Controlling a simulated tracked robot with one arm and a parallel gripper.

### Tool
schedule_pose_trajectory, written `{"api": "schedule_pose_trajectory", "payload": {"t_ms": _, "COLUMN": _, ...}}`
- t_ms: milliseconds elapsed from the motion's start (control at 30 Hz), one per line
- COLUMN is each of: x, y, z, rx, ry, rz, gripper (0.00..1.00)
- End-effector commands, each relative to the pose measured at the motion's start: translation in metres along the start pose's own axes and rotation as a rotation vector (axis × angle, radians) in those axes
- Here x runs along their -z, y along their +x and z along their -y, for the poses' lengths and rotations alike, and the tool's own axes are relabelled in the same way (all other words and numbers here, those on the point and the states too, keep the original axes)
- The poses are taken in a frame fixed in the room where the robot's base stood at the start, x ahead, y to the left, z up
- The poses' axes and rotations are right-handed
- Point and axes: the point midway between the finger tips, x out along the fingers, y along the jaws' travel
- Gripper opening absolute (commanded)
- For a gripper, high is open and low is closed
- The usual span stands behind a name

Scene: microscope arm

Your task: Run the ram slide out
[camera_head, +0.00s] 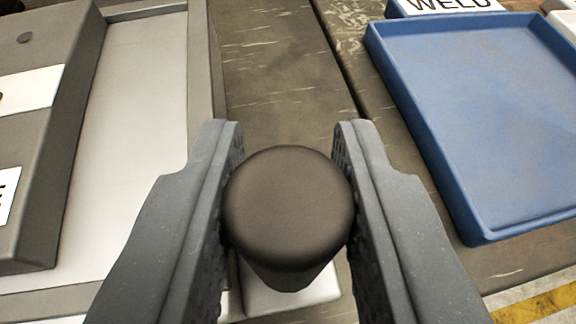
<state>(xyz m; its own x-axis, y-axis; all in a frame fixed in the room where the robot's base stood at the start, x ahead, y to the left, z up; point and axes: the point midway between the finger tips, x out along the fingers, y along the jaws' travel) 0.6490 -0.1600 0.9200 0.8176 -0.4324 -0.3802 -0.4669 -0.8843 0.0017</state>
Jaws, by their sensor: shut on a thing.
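A dark round knob (288,210) is in the middle of the camera view, seen from above. My gripper (288,195) is shut on it, with one grey finger on each side touching its edge. Below the knob, a pale block or plate (290,297) shows in part. What joins the knob to it is hidden. To the left is a machine with a dark grey body (50,120) and a flat, light panel (135,110). I cannot tell from this view which part is the ram slide.
A blue tray (500,110) that looks empty is at the right, with a blue holder marked WELD (450,5) behind it. The brown worn bench top (270,75) is bare between machine and tray. A yellow stripe (540,303) shows at the lower right.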

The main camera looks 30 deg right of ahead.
Motion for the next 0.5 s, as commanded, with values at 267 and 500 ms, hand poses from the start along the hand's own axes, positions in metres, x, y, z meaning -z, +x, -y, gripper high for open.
{"api": "schedule_pose_trajectory", "payload": {"t_ms": 267, "x": -0.0046, "y": -0.0026, "z": 0.0035, "rx": 0.005, "ry": -0.003, "rz": 0.010, "gripper": 0.28}}
{"api": "schedule_pose_trajectory", "payload": {"t_ms": 500, "x": -0.0041, "y": -0.0019, "z": 0.0063, "rx": 0.009, "ry": -0.005, "rz": 0.008, "gripper": 0.47}}
